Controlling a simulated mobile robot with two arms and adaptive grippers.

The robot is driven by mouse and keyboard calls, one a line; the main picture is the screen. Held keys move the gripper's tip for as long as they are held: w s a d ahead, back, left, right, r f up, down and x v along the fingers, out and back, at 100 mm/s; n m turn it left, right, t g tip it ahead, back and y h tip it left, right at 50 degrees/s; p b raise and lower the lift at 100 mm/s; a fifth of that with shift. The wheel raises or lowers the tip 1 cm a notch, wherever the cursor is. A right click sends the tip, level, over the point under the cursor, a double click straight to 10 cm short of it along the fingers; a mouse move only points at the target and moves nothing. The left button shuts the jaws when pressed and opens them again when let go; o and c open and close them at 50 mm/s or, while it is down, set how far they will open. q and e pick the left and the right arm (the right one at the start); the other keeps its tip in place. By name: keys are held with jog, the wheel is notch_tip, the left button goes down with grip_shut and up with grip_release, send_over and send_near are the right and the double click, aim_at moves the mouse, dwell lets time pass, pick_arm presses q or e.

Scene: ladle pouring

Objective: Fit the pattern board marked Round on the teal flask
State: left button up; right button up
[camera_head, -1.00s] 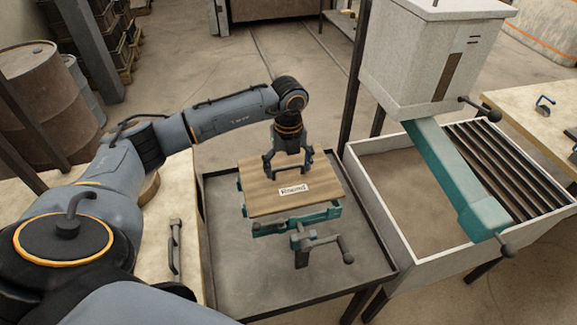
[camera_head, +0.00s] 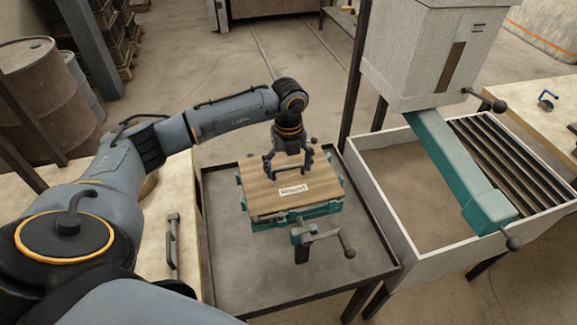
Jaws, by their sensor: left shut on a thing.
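The pattern board (camera_head: 265,195) is a flat brown wooden rectangle with a white label; the print on it is too small to read surely. It lies flat over the teal flask (camera_head: 262,225), whose edges and lower side show around it. The board appears to rest on the flask or just above it. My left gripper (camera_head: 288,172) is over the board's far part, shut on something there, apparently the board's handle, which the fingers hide. My right gripper is not in view.
The flask stands in a dark tray table (camera_head: 345,270) with a crank handle (camera_head: 348,250) in front. To the right are a white bin (camera_head: 405,240), a teal chute (camera_head: 460,170) and a grey furnace box (camera_head: 410,60). A pale bench (camera_head: 150,235) is at left.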

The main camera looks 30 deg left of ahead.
pick_arm(q)
jog(key=shift+f+b, duration=0.45)
jog(key=shift+f, duration=0.2)
jog(key=o, duration=0.9)
jog(key=shift+f, duration=0.1)
jog(key=shift+r+p, duration=2.05)
jog(key=shift+r, duration=1.05)
